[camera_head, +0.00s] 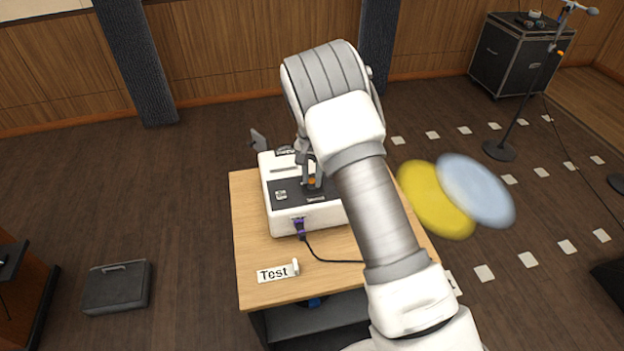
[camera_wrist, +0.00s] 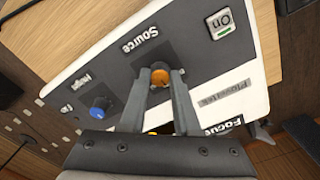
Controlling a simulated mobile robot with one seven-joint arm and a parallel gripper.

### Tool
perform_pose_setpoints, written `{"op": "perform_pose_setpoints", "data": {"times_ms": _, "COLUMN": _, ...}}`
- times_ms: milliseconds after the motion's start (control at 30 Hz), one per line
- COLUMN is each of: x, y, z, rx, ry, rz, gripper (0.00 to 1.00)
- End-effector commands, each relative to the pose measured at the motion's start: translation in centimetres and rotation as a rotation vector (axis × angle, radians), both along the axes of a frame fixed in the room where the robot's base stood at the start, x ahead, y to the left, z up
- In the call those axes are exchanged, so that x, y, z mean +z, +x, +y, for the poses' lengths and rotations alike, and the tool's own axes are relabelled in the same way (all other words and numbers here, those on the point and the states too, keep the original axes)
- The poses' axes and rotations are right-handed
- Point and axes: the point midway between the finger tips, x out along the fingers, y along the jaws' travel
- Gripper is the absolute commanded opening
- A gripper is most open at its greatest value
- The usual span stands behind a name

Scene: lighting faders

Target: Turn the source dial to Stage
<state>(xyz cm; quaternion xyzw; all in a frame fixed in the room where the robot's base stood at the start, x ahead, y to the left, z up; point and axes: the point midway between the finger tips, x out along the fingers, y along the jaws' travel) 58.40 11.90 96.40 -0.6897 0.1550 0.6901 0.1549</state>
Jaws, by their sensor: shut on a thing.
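The source dial is an orange knob (camera_wrist: 160,77) beside the "Source" label (camera_wrist: 139,39) on the dark panel of a white console (camera_head: 279,220). My gripper (camera_wrist: 161,73) has its two fingers closed on either side of this knob, gripping it. In the head view my gripper (camera_head: 312,183) reaches down onto the console's panel, and an orange bit shows between its fingers. I cannot read the dial's position, and no "Stage" mark is legible. A second orange spot (camera_wrist: 152,132) shows near the gripper's base; I cannot tell what it is.
A blue dial (camera_wrist: 100,107) and an "On" switch (camera_wrist: 221,23) share the panel. Yellow (camera_head: 434,200) and pale blue discs show to the right.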

Motion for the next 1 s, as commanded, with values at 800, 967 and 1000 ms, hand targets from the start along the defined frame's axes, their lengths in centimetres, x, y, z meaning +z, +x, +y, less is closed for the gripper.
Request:
{"op": "perform_pose_setpoints", "data": {"times_ms": 800, "x": 0.14, "y": 0.10, "z": 0.00, "rx": -0.144, "ry": 0.000, "rz": -0.004, "gripper": 0.00}}
{"op": "perform_pose_setpoints", "data": {"times_ms": 967, "x": 0.12, "y": 0.09, "z": -0.01, "rx": -0.144, "ry": 0.001, "rz": -0.003, "gripper": 0.54}}
{"op": "perform_pose_setpoints", "data": {"times_ms": 1000, "x": 0.11, "y": 0.07, "z": -0.01, "rx": -0.144, "ry": 0.000, "rz": -0.002, "gripper": 0.60}}
